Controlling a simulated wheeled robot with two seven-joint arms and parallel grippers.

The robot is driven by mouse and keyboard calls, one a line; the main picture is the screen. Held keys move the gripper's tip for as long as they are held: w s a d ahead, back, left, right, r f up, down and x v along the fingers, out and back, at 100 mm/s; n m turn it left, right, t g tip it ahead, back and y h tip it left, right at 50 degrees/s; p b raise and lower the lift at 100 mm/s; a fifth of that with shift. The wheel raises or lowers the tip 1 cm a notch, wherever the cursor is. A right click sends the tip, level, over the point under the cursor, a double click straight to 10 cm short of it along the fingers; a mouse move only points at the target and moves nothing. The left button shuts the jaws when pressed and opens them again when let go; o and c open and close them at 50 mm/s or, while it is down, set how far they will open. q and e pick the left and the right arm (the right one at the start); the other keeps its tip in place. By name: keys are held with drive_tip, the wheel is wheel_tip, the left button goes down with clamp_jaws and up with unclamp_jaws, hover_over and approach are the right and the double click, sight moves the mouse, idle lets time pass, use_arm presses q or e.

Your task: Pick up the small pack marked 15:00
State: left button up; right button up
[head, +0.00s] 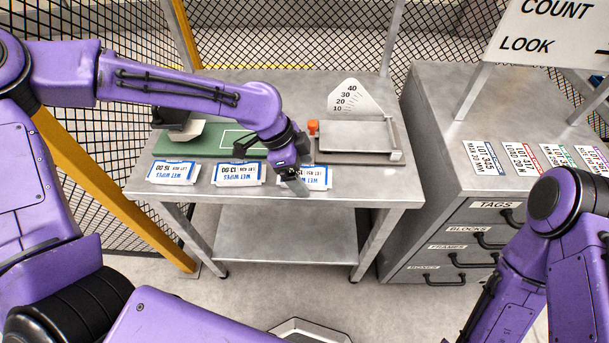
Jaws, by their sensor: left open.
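Several white packs with blue lettering lie in a row along the front of the steel table, their print small and partly inverted. The left pack (172,173) seems to read 15:00, though I cannot be sure. The middle pack (237,174) seems to read 13:00. The right pack (318,177) is partly hidden by my left gripper, and its time is not clearly legible. My left gripper (297,187) is open, pointing down at the left part of the right pack; I cannot tell whether it touches. My right arm shows at lower right, but its gripper is out of view.
The steel table (260,214) also holds a green mat (218,134) with a dark device at its left, and a scale (357,136) with a dial plate and orange knob. A drawer cabinet (455,200) with tags on top stands right. Mesh fencing runs behind.

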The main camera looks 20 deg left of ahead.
use_arm(q)
drive_tip(key=shift+f, duration=0.25)
idle(0.5)
drive_tip(key=c, duration=1.1)
